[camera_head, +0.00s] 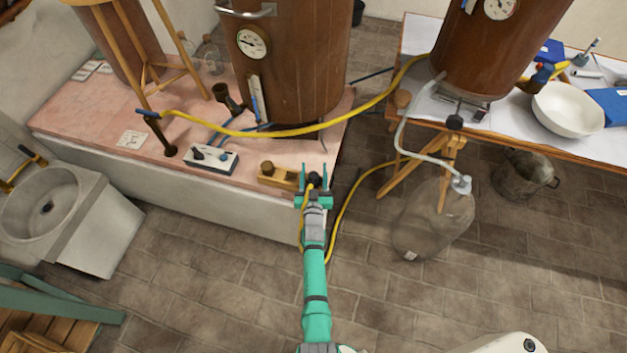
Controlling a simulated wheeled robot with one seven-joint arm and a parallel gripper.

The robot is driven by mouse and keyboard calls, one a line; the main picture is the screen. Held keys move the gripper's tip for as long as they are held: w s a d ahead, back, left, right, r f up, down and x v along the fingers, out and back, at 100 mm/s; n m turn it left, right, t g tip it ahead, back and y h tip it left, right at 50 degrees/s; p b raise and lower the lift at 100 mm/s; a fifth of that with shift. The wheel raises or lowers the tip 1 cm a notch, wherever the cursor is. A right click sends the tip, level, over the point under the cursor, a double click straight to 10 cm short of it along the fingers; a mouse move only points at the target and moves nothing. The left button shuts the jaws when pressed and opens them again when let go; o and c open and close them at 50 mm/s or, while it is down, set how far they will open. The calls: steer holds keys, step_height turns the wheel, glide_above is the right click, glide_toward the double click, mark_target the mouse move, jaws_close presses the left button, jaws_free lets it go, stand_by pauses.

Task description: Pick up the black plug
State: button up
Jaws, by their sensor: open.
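A small round black plug (314,178) is at the front edge of the pink tiled platform (230,155), just right of a small wooden block with a brown knob (277,177). My green gripper (315,170) is open, and its two fingers stand on either side of the black plug. I cannot tell whether they touch it. The plug's lower part is hidden by my gripper. A yellow hose (305,208) shows beside the gripper and runs down along the platform's edge.
A white box with black and blue parts (210,158) sits on the platform, left of the wooden block. A large brown barrel (290,75) stands behind. A yellow hose (300,130) spans across to the right table (415,40).

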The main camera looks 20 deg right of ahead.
mark_target(314, 177)
steer(key=shift+w, duration=0.1)
steer(key=c, duration=0.9)
steer(key=shift+c, duration=0.2)
steer(key=shift+r, duration=0.4)
steer(key=s+r, duration=0.1)
steer(key=r, duration=0.1)
steer(key=s+a+r, duration=0.1)
steer(key=s+r, duration=0.1)
steer(key=r, duration=0.1)
steer(key=s+r, duration=0.1)
steer(key=r, duration=0.2)
steer(key=shift+s+a, duration=0.15)
steer(key=shift+s, duration=0.25)
steer(key=s+a+r, duration=0.3)
steer(key=s+r, duration=0.1)
steer(key=s, duration=0.4)
steer(key=shift+s, duration=0.25)
